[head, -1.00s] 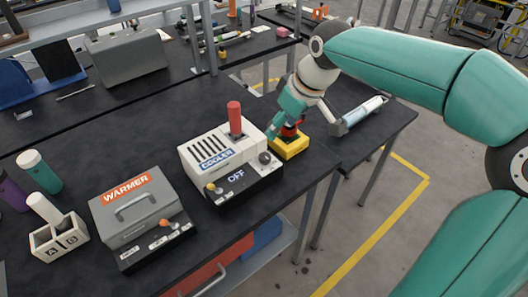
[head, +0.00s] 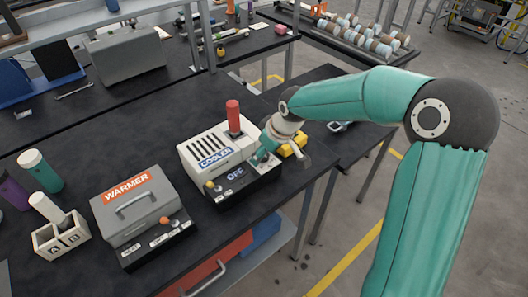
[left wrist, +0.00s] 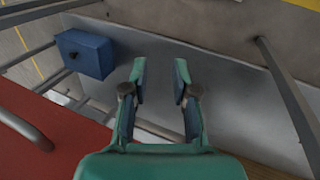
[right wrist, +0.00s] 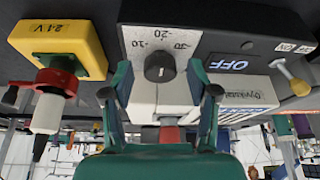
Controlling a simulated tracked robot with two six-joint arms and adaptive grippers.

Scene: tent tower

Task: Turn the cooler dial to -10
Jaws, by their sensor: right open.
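The cooler (head: 212,150) is a white and black box with a dark display reading OFF, also visible in the right wrist view (right wrist: 227,62). Its round dark dial (right wrist: 158,67) sits on a white scale marked -10, -20 and -30; I cannot tell exactly where the dial points. My right gripper (right wrist: 160,76) is open, with one finger on each side of the dial and visible gaps between. In the head view this gripper (head: 262,157) is at the cooler's front right and hides the dial. My left gripper (left wrist: 160,72) is open and empty, out of the head view.
A red cylinder (head: 233,114) stands on the cooler. A yellow 24V box (right wrist: 62,47) with a red-collared plug sits beside the dial. The grey warmer (head: 138,208) stands left. Below my left gripper is a metal shelf (left wrist: 225,75) with a blue box (left wrist: 86,53).

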